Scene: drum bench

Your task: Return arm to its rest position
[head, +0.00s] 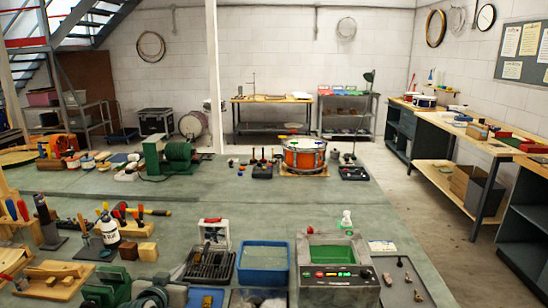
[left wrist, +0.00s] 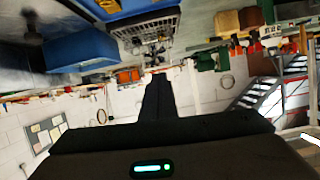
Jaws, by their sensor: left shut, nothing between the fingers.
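My left gripper (left wrist: 158,78) shows in the left wrist view as a dark shape with its fingers together and nothing between them. That view is upside down, with the bench at the top and the room's wall below. The fingers are apart from the blue tub (left wrist: 80,50) and the wire basket (left wrist: 148,32). I cannot make out either gripper in the head view. My right gripper shows in neither view.
In the head view the green bench (head: 320,203) holds a blue tub (head: 263,262), a black wire basket (head: 210,264), a grey machine with a green basin (head: 333,268), an orange drum (head: 304,156) and a green grinder (head: 178,158). The bench's middle is mostly clear.

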